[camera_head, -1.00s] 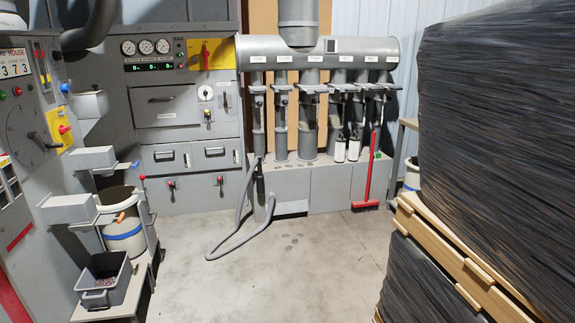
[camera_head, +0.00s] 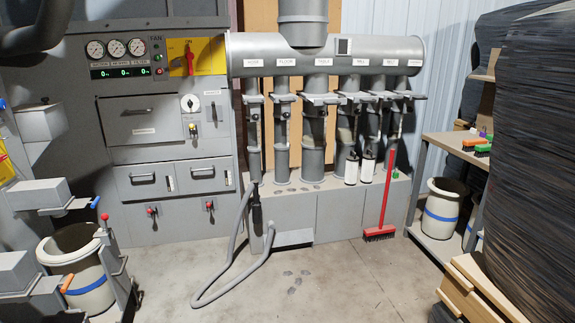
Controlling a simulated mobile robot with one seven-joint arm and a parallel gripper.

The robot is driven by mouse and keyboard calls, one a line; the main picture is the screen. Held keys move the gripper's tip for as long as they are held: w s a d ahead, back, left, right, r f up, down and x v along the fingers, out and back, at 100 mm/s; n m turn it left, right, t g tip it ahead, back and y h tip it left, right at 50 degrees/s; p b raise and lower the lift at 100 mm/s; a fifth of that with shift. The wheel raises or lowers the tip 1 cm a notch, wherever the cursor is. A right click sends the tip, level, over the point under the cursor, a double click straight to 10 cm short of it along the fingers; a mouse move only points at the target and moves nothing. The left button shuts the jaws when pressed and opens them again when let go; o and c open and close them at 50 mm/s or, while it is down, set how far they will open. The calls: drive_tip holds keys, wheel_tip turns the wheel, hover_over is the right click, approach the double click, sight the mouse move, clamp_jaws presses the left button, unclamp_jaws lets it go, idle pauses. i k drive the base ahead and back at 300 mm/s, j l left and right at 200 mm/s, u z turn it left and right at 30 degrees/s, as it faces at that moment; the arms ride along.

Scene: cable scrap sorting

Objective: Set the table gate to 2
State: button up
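A row of grey duct pipes hangs from a thick horizontal manifold (camera_head: 400,50) on the back wall. Each pipe has a small white label and a flat gate plate. The third label from the left (camera_head: 322,61) appears to read TABLE. The table gate (camera_head: 320,99) is a flat grey plate across the wide third pipe, below that label. Its setting and any scale marks are too small to read. My gripper is not in view.
A grey hose (camera_head: 228,290) loops on the floor before the ducts. A red broom (camera_head: 387,195) leans at their right. A shelf (camera_head: 440,150) and wrapped stack (camera_head: 530,160) stand right. The control cabinet (camera_head: 150,65) is left.

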sight(322, 102)
drive_tip(key=i, duration=1.25)
drive_tip(key=i+j+z, duration=0.1)
drive_tip(key=i+z, duration=0.35)
drive_tip(key=i+j+z, duration=0.5)
drive_tip(key=i, duration=0.15)
drive_tip(key=i+j+z, duration=0.95)
drive_tip(key=j, duration=0.15)
drive_tip(key=k+l, duration=0.05)
drive_tip(key=k, duration=0.05)
